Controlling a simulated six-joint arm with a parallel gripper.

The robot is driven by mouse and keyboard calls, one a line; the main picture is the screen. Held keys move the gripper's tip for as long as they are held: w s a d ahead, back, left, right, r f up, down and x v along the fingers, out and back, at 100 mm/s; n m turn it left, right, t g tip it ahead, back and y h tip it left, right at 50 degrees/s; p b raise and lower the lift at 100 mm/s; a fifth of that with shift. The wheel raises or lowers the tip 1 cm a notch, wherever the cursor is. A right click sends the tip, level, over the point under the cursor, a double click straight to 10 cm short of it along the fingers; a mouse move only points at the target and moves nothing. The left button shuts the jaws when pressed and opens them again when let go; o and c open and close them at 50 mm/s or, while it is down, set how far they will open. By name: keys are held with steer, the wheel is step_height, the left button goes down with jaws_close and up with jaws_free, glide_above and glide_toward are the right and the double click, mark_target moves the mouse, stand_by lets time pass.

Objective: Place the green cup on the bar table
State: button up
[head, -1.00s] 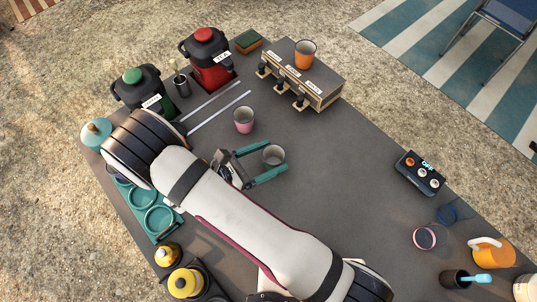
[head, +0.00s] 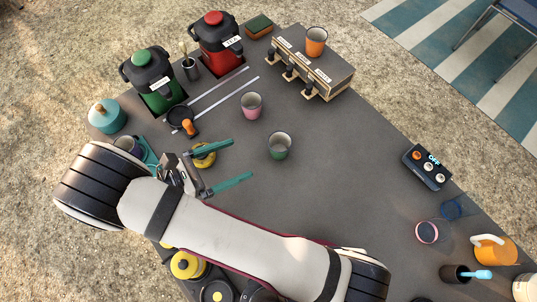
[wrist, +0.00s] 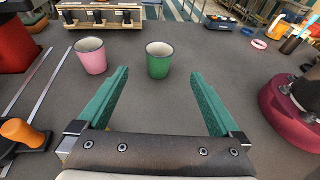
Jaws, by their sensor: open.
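The green cup (head: 280,147) stands upright on the grey table (head: 340,180), which I take to be the bar table. It looks empty and nothing touches it. My gripper (head: 241,159) is open and empty, with its green fingers pointing toward the cup from the left and a gap between the fingertips and the cup. In the wrist view the green cup (wrist: 158,62) stands just beyond the fingertips, between them. My arm hides part of the table.
A pink cup (head: 251,106) stands close by on the far side. An orange cup (head: 316,41) sits on a wooden tap box (head: 322,75). Green (head: 152,80) and red (head: 217,45) flasks stand at the upper left.

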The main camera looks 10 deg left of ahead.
steer(key=s+d+r+m+g+y, duration=0.1)
steer(key=d+r+m+g+y, duration=0.2)
steer(key=d+r+m+g, duration=0.9)
steer(key=s+d+r+m+t+y, duration=0.1)
steer(key=s+m+y, duration=0.3)
steer(key=m, duration=0.5)
steer(key=s+d+r+m+t+y, duration=0.1)
steer(key=s+d+m+y, duration=0.3)
steer(key=m, duration=0.5)
steer(key=s+t+y, duration=0.1)
steer(key=y, duration=0.1)
steer(key=shift+d+r+m+y, duration=0.3)
steer(key=shift+r+m, duration=0.1)
